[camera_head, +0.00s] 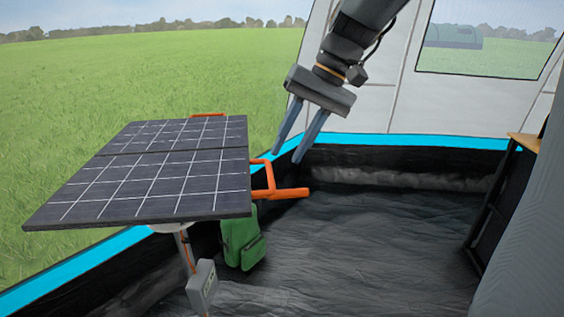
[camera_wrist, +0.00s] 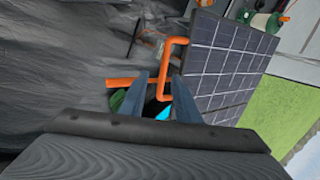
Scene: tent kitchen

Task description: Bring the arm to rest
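My gripper (camera_head: 293,150) hangs from my arm in the upper middle of the head view, its two blue-grey fingers pointing down and to the left. The fingers are apart with nothing visible between them. In the wrist view my gripper (camera_wrist: 160,88) also shows its fingers spread, with the orange handle and floor beyond them. In the head view it is to the right of the solar panel (camera_head: 165,168) and above the floor.
The tilted solar panel has an orange handle (camera_head: 270,180) on its right side. A green backpack (camera_head: 242,240) stands below it. A grey box (camera_head: 202,287) hangs under the panel. A dark-framed table (camera_head: 497,195) stands at right. The middle of the tent floor (camera_head: 350,250) is clear.

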